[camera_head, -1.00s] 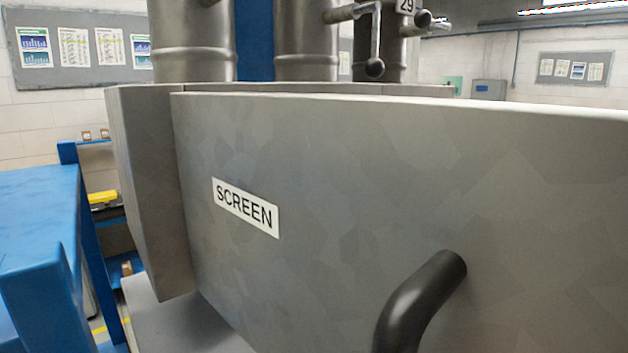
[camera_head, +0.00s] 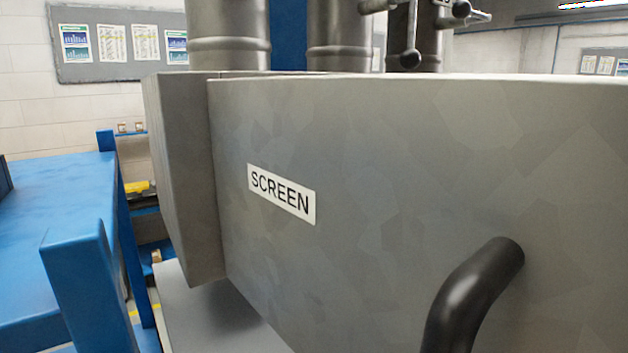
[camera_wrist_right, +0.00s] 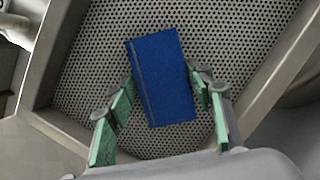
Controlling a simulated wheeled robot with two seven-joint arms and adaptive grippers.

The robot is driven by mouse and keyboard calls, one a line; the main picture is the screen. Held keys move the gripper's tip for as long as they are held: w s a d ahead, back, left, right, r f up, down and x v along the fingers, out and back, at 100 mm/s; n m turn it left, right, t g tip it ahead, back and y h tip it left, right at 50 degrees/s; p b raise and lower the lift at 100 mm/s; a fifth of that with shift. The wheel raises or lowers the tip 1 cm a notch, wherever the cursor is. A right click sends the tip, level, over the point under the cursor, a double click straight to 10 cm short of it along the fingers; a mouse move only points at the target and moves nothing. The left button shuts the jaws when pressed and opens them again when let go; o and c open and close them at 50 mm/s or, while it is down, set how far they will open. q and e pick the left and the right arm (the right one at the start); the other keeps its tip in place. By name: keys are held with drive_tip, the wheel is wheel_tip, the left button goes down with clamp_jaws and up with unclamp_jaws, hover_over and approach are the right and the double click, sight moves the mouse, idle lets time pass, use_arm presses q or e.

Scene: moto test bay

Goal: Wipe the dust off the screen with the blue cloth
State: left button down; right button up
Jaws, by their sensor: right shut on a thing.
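In the right wrist view a flat blue cloth (camera_wrist_right: 163,80) is held between the green-padded fingers of my right gripper (camera_wrist_right: 168,92), which is shut on it. Behind it is the screen (camera_wrist_right: 92,62), a grey perforated metal sheet inside a metal frame. I cannot tell whether the cloth touches the sheet, and the cloth covers part of it. Dust cannot be made out clearly. In the head view a grey metal housing (camera_head: 400,150) carries a white label (camera_head: 281,193) reading SCREEN. Neither gripper shows in the head view.
A black bent handle (camera_head: 470,292) sticks out of the housing's front. Metal pipes (camera_head: 230,35) and valve levers (camera_head: 410,40) stand behind it. A blue bench (camera_head: 60,200) is at the left. In the wrist view a metal frame bar (camera_wrist_right: 285,65) borders the screen at the right.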

drive_tip(key=w+d+b, duration=0.1)
drive_tip(key=w+d, duration=0.7)
drive_tip(key=d, duration=0.4)
idle(1.2)
drive_tip(key=shift+s, duration=0.15)
drive_tip(key=shift+s+d+b, duration=0.15)
drive_tip(key=shift+s+d, duration=0.4)
drive_tip(key=shift+s, duration=0.25)
drive_tip(key=shift+s+d+b, duration=0.15)
drive_tip(key=shift+s+d, duration=0.35)
drive_tip(key=shift+s, duration=0.3)
drive_tip(key=shift+s+d+b, duration=0.15)
drive_tip(key=shift+s+d, duration=0.4)
drive_tip(key=shift+s, duration=0.25)
drive_tip(key=shift+s+d, duration=0.45)
drive_tip(key=shift+s, duration=0.2)
drive_tip(key=shift+s+d, duration=0.4)
drive_tip(key=shift+s, duration=0.2)
